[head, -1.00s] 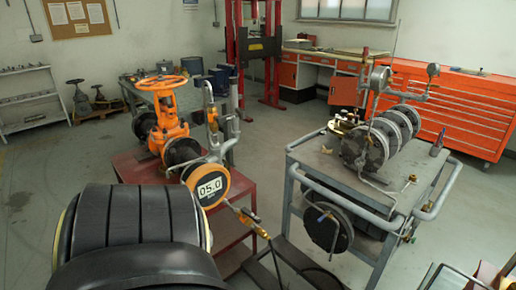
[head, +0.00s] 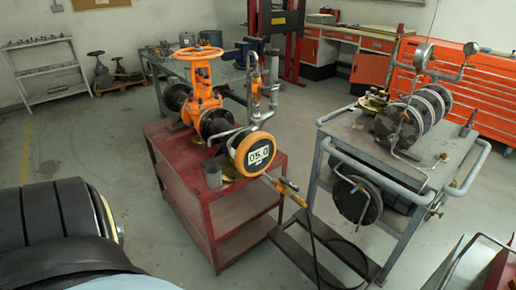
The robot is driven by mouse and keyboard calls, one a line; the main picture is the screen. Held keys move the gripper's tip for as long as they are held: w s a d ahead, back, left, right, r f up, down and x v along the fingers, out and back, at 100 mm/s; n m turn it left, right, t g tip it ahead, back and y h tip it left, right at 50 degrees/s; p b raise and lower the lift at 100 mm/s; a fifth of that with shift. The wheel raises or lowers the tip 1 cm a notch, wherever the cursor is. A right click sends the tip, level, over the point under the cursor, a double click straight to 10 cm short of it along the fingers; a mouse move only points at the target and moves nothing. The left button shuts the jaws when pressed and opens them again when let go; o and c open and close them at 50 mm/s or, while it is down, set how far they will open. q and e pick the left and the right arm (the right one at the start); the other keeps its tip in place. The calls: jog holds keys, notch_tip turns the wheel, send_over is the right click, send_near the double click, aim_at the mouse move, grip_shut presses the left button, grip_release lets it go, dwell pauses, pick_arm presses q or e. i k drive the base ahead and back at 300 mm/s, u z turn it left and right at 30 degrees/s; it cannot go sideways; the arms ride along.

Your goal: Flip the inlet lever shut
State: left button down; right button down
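An orange gate valve (head: 204,86) with a handwheel stands on a red cart (head: 226,237). A round orange gauge (head: 256,153) reading 05.0 is at the front of its pipework. A yellow fitting (head: 294,196) sits where a dark hose joins the thin line running right from the gauge. Another small yellow part (head: 255,94) is on the upright pipe behind the gauge. I cannot tell which of these carries the inlet lever, or how the lever is set. Neither of my grippers is in view.
A grey-framed cart (head: 351,141) with pipework and gauges stands to the right. The dark hose (head: 317,245) hangs down between the carts over a low dark frame. Open floor (head: 75,150) lies left of the red cart.

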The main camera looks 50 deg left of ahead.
aim_at(282, 180)
jog(key=u, duration=0.05)
jog(key=i, duration=0.25)
jog(key=u, duration=1.3)
jog(key=k, duration=1.3)
jog(key=u, duration=0.95)
jog(key=i, duration=2.05)
jog(key=z, duration=0.75)
